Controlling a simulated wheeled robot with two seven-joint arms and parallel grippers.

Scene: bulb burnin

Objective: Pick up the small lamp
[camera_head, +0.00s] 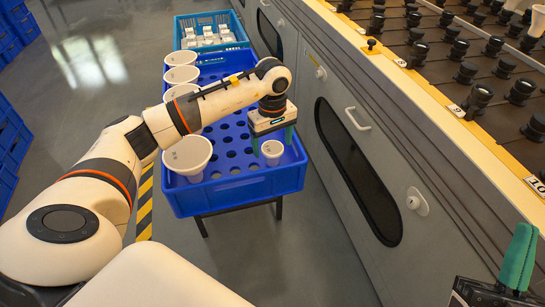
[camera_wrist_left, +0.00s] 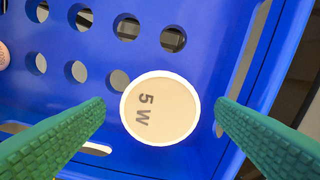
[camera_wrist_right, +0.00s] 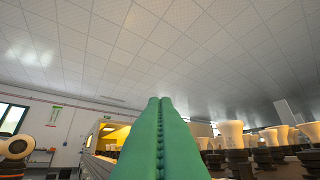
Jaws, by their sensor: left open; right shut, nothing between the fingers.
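The small lamp (camera_head: 272,151) is a white round lamp standing in a hole near the front right corner of the blue crate (camera_head: 243,188). In the left wrist view the small lamp (camera_wrist_left: 160,108) shows its face, marked "5 W". My left gripper (camera_head: 272,140) is open above the lamp. Its green fingers (camera_wrist_left: 160,120) stand on either side of the lamp, with gaps between. My right gripper (camera_head: 517,262) is shut and empty at the lower right; in the right wrist view its green fingers (camera_wrist_right: 160,135) are together and point up towards the ceiling.
Several larger white lamps (camera_head: 188,156) stand along the crate's left side. A lighter blue crate (camera_head: 212,22) with white items is behind. The grey bench (camera_head: 440,180) with rows of black sockets (camera_head: 478,97) runs along the right. The crate has many empty holes.

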